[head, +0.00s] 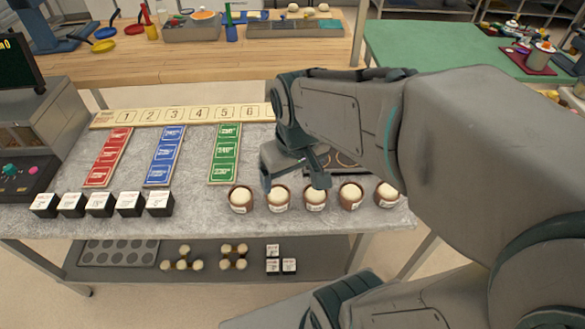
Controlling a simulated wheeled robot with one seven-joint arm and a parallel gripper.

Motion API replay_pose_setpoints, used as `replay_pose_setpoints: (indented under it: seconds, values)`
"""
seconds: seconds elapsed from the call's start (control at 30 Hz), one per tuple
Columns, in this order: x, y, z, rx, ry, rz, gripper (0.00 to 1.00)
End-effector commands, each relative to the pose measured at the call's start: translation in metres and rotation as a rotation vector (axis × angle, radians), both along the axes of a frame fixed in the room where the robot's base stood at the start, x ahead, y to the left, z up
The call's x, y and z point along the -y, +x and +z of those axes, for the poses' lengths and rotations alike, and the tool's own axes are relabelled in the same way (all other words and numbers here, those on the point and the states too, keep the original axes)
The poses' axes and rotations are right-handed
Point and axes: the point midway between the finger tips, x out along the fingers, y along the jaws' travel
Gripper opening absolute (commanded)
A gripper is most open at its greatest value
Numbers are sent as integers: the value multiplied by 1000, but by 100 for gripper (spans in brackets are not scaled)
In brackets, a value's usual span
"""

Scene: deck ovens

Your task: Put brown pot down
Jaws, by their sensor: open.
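Several small brown pots with pale domed tops stand in a row along the front right of the grey table (190,215). I see no pot between the fingers. All visible pots are upright.
Red (108,156), blue (165,156) and green (225,153) label strips lie below a numbered board (170,116). Black cubes with white tops (100,204) line the front left. A dark tray (340,160) is partly hidden behind my arm. A lower shelf (210,268) holds small items.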

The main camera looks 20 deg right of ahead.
Motion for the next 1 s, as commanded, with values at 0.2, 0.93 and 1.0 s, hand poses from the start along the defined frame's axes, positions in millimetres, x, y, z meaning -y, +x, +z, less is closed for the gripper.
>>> replay_pose_setpoints:
  seconds: [0.2, 0.93, 1.0]
  values:
    - [1, -33, 11, 59, 17, -97, 84]
    - [1, -39, 12, 68, 22, -119, 84]
    - [1, -39, 12, 68, 22, -119, 84]
